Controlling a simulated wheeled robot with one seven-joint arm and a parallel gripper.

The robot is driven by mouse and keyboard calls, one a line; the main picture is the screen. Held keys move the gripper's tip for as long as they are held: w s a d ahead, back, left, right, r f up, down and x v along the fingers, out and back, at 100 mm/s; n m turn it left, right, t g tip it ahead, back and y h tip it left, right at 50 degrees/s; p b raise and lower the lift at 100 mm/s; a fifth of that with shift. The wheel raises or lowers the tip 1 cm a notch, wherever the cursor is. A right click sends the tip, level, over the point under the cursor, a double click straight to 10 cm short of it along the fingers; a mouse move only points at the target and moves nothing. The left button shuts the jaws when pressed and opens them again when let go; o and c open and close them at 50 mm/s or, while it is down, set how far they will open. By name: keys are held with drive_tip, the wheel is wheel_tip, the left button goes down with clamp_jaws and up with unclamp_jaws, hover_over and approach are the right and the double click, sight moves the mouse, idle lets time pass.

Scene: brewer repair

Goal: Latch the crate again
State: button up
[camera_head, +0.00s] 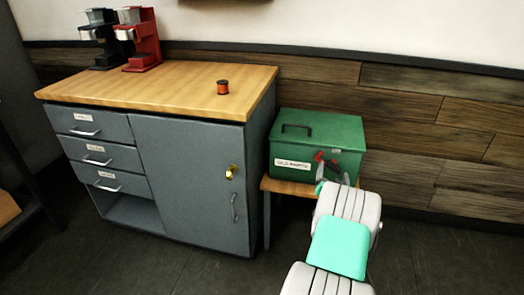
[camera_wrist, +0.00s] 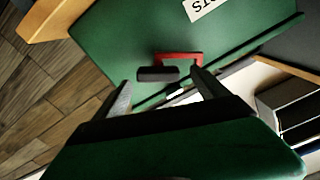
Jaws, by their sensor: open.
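The green crate (camera_head: 335,128) stands on a small wooden stand, with its lid down and a dark handle on top. Its front has a white label and a red latch (camera_head: 320,156). In the wrist view, the red latch (camera_wrist: 182,57) is a bracket shape with a dark grey block at one end, on the green crate face (camera_wrist: 120,45). My gripper (camera_head: 336,172) is at the right part of the crate's front. Its fingers (camera_wrist: 162,80) are open and spread to either side of the latch. I cannot tell whether they touch it, or whether the latch is hooked.
A grey cabinet (camera_head: 190,160) with drawers and a wooden top stands left of the crate. Its door has a brass padlock (camera_head: 231,172). A red-and-dark spool (camera_head: 222,87) and two coffee machines (camera_head: 140,40) stand on top. The wood-panelled wall is close behind the crate.

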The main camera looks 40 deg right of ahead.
drive_tip(key=w+a+r+n+y+p, duration=0.2)
drive_tip(key=a+r, duration=0.3)
drive_tip(key=a, duration=0.4)
drive_tip(key=w+a+r+n+y+p, duration=0.3)
drive_tip(key=w+a+r+y+p, duration=0.1)
drive_tip(key=a, duration=0.4)
drive_tip(key=w+a+r+n+y+p, duration=0.2)
drive_tip(key=w+a+r+y+p, duration=0.1)
drive_tip(key=a, duration=0.6)
drive_tip(key=shift+w+a+r+g+y+p, duration=0.35)
drive_tip(key=shift+r+p, duration=0.2)
drive_tip(key=shift+r, duration=0.75)
drive_tip(key=shift+c, duration=0.4)
